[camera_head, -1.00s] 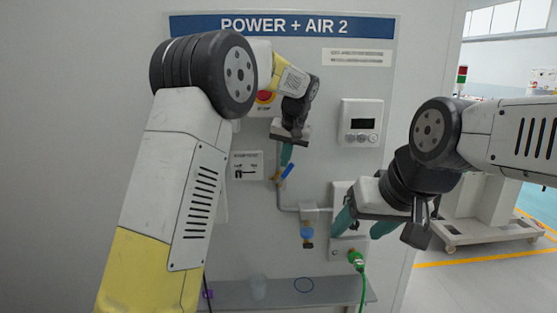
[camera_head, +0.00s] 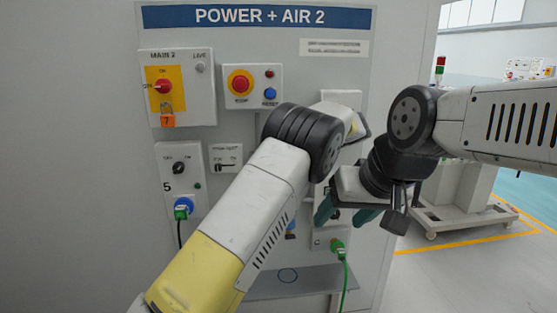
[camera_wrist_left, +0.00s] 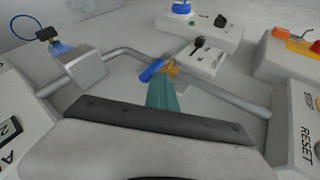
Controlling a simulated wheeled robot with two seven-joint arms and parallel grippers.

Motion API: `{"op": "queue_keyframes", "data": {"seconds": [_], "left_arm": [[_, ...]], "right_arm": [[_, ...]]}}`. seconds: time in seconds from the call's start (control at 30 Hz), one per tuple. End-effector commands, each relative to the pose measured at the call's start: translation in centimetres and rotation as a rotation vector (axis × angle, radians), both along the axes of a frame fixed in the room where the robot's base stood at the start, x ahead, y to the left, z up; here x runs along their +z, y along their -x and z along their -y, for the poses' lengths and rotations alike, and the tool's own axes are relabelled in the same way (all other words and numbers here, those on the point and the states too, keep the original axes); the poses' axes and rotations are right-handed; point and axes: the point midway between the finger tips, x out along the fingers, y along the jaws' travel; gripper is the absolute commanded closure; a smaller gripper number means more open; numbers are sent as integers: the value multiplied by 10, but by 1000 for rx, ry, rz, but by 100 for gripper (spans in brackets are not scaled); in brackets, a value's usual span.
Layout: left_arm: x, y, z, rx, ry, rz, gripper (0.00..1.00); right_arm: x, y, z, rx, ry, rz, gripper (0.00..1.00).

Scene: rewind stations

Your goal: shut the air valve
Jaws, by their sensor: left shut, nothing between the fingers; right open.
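The air valve, with a blue lever (camera_wrist_left: 151,70) on a brass body (camera_wrist_left: 170,68), shows in the left wrist view on a grey pipe. The lever slants across the pipe's line. The valve is hidden behind my left arm in the head view. My left gripper (camera_wrist_left: 162,88) is shut and empty, its teal fingertips close by the lever and brass body; I cannot tell whether they touch. Its fingers are hidden in the head view. My right gripper (camera_head: 345,214) is open and empty in front of the panel's lower right part.
A green cable (camera_head: 343,275) hangs at lower right, over a shelf (camera_head: 300,283). A pipe fitting (camera_wrist_left: 80,67) sits left of the valve.

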Motion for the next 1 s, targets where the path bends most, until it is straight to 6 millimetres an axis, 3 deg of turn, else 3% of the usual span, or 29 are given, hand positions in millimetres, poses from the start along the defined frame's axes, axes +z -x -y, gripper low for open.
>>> {"op": "queue_keyframes", "data": {"seconds": [0.8,1.0], "left_arm": [[-11,0,-2,-2,12,-4,100],[-3,0,-6,0,13,-3,100]], "right_arm": [[0,0,0,0,0,0,39],[0,0,0,0,0,0,39]]}}
